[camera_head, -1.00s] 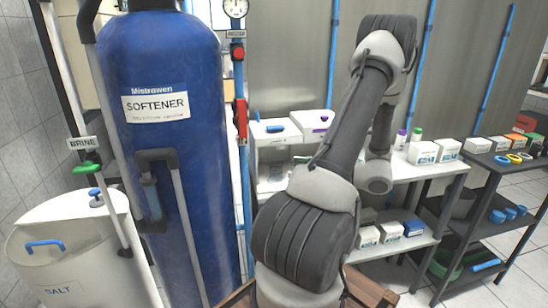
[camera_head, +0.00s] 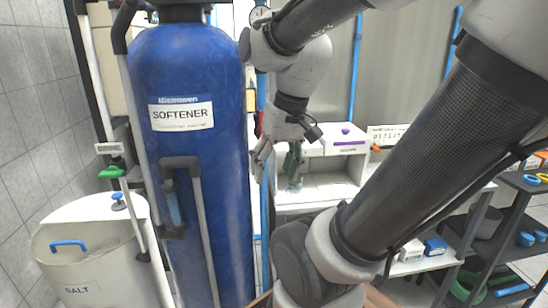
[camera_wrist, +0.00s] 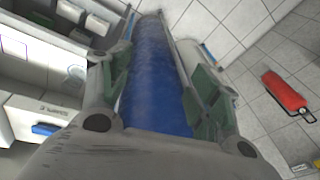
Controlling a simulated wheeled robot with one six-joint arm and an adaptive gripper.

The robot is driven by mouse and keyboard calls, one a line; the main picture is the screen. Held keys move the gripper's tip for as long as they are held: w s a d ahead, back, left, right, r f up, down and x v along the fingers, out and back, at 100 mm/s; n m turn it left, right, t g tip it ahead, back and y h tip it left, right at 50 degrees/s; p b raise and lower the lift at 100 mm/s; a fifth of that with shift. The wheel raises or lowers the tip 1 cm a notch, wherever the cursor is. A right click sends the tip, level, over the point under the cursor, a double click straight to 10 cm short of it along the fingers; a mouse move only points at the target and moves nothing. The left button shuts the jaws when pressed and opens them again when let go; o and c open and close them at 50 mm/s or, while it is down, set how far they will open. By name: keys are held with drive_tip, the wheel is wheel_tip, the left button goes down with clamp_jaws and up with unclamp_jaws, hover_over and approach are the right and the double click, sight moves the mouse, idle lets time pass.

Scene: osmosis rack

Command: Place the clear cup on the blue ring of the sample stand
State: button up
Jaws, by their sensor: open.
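My gripper (camera_head: 277,168) is open in front of the white shelf unit, just right of the blue softener tank. In the wrist view my gripper (camera_wrist: 162,78) has its green-padded fingers spread with nothing held between them; the blue tank shows in the gap beyond. A small pale, see-through round shape (camera_wrist: 77,72) left of the fingers in the wrist view may be the clear cup, but I cannot be sure. I cannot make out the sample stand or its blue ring.
The blue softener tank (camera_head: 190,200) stands close left of my gripper. A white salt tub (camera_head: 95,255) is at far left. White drawer boxes (camera_head: 345,140) sit on the shelf unit. A dark rack (camera_head: 515,215) is at right. A red extinguisher (camera_wrist: 285,92) shows in the wrist view.

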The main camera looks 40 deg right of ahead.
wheel_tip(320, 180, up, 2)
drive_tip(key=n+t, duration=0.1)
drive_tip(key=n+t+h, duration=0.1)
drive_tip(key=shift+a+r+n, duration=0.1)
drive_tip(key=shift+r+n, duration=0.1)
drive_tip(key=shift+n, duration=0.2)
